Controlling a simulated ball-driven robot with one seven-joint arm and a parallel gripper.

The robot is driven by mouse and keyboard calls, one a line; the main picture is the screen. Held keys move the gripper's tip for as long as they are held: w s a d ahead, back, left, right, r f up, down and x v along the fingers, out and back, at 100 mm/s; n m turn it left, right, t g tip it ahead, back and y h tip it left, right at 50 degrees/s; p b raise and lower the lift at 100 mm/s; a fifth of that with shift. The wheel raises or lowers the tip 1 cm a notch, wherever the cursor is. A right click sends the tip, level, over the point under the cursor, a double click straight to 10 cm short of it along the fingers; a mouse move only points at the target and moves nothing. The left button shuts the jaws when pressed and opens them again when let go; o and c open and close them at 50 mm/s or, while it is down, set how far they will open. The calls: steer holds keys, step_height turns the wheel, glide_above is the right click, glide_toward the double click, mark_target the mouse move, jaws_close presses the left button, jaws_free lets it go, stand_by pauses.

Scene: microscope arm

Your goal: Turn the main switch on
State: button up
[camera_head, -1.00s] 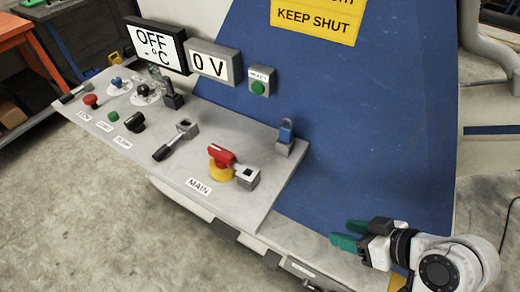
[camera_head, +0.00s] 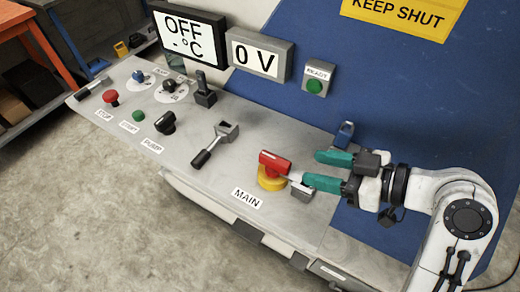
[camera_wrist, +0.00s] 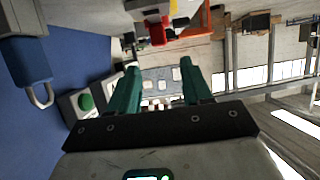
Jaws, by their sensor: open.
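The main switch has a red handle (camera_head: 275,163) on a round yellow base (camera_head: 270,183), above the MAIN label (camera_head: 246,198) on the sloped grey panel. A grey block with a flat tab (camera_head: 308,191) sits just right of it. My gripper (camera_head: 313,168), with teal fingers, is open and empty just right of the red handle, pointing left toward it. I cannot tell whether a finger touches the block. In the wrist view, the red handle (camera_wrist: 158,32) shows at the top, beyond the open fingers (camera_wrist: 160,62) and not between them.
A blue padlock (camera_head: 344,134) stands close behind my upper finger; it is large at left in the wrist view (camera_wrist: 28,65). A lever switch (camera_head: 214,143), pump knob (camera_head: 165,122) and other buttons lie left. The screens read OFF (camera_head: 191,33) and 0 V (camera_head: 258,57).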

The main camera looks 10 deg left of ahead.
mark_target(280, 160)
steer(key=x, duration=1)
steer(key=shift+a+f+p, duration=0.1)
steer(key=shift+a+p, duration=0.25)
steer(key=shift+p, duration=0.05)
steer(key=shift+c, duration=0.5)
jaws_close()
steer(key=shift+w, duration=0.1)
